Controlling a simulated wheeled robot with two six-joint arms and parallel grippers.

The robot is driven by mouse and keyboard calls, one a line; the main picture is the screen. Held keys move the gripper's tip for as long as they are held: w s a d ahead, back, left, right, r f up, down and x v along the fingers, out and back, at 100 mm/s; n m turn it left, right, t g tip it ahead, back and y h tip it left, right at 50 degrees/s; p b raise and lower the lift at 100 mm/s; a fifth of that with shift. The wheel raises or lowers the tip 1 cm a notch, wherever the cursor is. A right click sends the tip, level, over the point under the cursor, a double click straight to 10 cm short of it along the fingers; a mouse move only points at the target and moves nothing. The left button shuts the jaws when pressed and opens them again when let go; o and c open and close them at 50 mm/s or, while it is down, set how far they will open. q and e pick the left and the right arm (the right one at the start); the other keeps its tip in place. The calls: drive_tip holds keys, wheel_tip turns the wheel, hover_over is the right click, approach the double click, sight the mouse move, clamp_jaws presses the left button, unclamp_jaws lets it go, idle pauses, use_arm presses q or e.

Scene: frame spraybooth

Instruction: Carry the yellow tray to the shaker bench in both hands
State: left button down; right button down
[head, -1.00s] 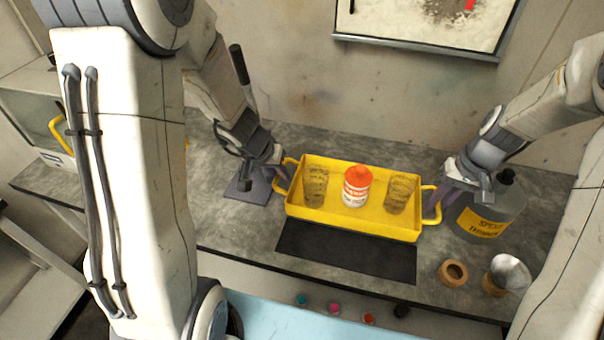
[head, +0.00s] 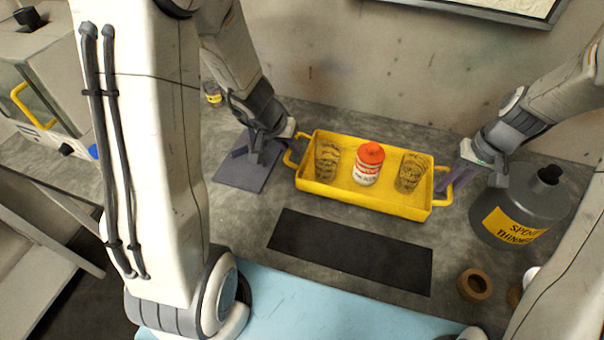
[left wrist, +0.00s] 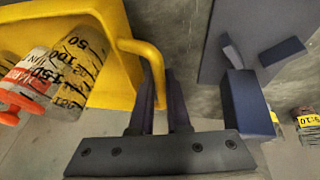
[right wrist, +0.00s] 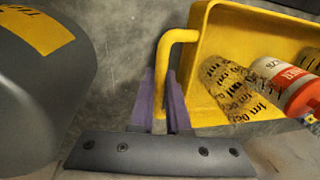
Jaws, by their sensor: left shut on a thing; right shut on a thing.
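The yellow tray (head: 362,197) looks level in front of me at the back of the grey bench, with two clear marked cups (head: 327,162) (head: 410,173) and a white bottle with a red cap (head: 368,165) standing in it. My left gripper (head: 291,146) is shut on the tray's left handle, which also shows between its fingers in the left wrist view (left wrist: 150,62). My right gripper (head: 447,182) is shut on the right handle, also seen in the right wrist view (right wrist: 172,45). I cannot tell whether the tray's underside touches the bench.
A black mat (head: 350,252) lies in front of the tray. A grey spent-thinner can (head: 520,205) stands close right of my right gripper. A dark stand base (head: 245,172) is by my left gripper. A cabinet with a yellow handle (head: 50,85) stands at the far left.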

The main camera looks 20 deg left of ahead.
use_arm(q)
drive_tip(key=shift+f, duration=0.2)
use_arm(e)
drive_tip(key=shift+f, duration=0.2)
use_arm(q)
drive_tip(key=shift+f, duration=0.15)
use_arm(e)
drive_tip(key=shift+f, duration=0.15)
